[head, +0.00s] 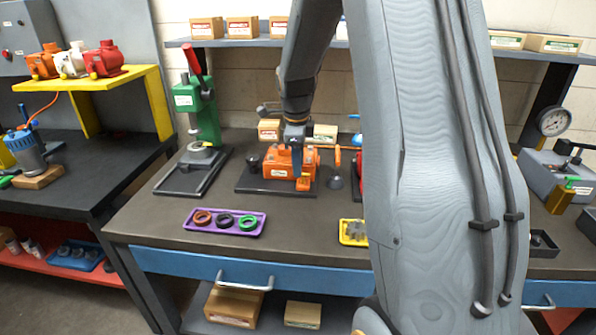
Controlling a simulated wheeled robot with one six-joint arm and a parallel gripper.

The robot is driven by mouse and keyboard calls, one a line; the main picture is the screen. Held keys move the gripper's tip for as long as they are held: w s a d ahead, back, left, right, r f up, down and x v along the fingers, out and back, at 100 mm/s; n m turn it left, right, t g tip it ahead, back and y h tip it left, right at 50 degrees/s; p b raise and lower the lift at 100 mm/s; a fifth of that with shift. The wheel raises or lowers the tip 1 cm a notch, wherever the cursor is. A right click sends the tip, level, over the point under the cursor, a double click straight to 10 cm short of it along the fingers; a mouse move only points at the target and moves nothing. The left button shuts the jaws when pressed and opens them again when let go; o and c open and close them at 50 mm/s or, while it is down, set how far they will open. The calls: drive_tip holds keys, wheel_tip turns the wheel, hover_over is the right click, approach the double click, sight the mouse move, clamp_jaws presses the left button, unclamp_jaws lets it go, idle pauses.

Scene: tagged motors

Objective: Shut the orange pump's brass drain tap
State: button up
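The orange pump (275,164) stands on a dark base plate (262,187) on the middle workbench, left of my arm's large grey link. My gripper (298,172) points down right at the pump, in front of its body as seen from here. The gripper overlaps the pump in the picture, so I cannot tell whether it touches. Its fingers are too small to show whether they are open or shut. I cannot make out the brass drain tap; it is hidden or too small.
A green press (200,110) stands left of the pump. A purple tray (212,230) with three rings and a yellow tray (350,240) lie at the bench front. A red thing is mostly hidden behind my arm. The shelf (240,43) above carries boxes.

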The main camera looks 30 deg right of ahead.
drive_tip(key=r, duration=0.3)
drive_tip(key=r+b, duration=0.1)
drive_tip(key=shift+s+a+r, duration=0.25)
drive_tip(key=shift+s+r, duration=0.1)
drive_tip(key=shift+s, duration=0.05)
drive_tip(key=s+a+f+n, duration=0.4)
drive_tip(key=s+a+n, duration=0.3)
drive_tip(key=s+n, duration=0.4)
drive_tip(key=s+a+f+n+y, duration=0.1)
drive_tip(key=s+a+f+n, duration=0.3)
drive_tip(key=s+a+n, duration=0.4)
drive_tip(key=s+n, duration=0.3)
drive_tip(key=n, duration=0.3)
drive_tip(key=shift+a, duration=0.2)
drive_tip(key=shift+d, duration=0.1)
